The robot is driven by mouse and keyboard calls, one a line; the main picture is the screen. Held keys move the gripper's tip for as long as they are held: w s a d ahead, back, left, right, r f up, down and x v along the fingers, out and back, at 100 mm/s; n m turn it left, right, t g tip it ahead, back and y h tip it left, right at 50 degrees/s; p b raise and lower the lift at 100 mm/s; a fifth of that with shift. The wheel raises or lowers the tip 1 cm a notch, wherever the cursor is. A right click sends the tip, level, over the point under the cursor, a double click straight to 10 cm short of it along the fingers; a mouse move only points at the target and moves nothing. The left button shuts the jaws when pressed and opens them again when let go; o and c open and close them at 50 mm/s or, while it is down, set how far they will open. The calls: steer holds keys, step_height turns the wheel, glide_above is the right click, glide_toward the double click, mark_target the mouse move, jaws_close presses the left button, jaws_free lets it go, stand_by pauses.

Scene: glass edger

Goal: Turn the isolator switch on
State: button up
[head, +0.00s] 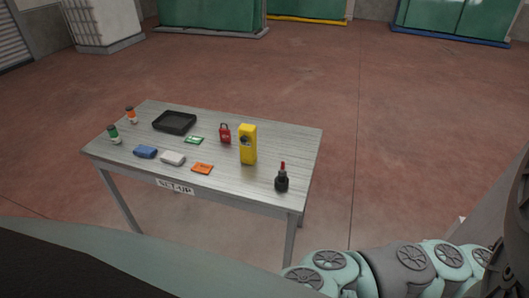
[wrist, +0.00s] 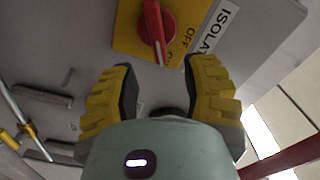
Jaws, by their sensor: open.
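The isolator switch (wrist: 157,27) is a red rotary handle on a yellow plate (wrist: 126,32), at the top of the wrist view. The handle's bar runs roughly up and down in that picture, and its top is cut off by the frame edge. "OFF" is printed on the plate to the right of the handle. A white label (wrist: 217,24) reading "ISOLA…" is beside the plate, partly cut off. My gripper (wrist: 159,65) is open and empty, its yellow-and-black fingers spread just below the handle in the picture. The switch does not show in the head view.
The switch sits on a grey panel (wrist: 75,25). Dark handle-like bars (wrist: 42,97) are at its left. In the head view a set-up table (head: 290,150) holds a yellow device (head: 248,145), a red padlock (head: 225,134), a black tray (head: 174,122) and small items. Open floor surrounds it.

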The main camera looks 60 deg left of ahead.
steer(key=shift+s+a, duration=0.3)
steer(key=shift+a, duration=0.15)
stand_by(0.3)
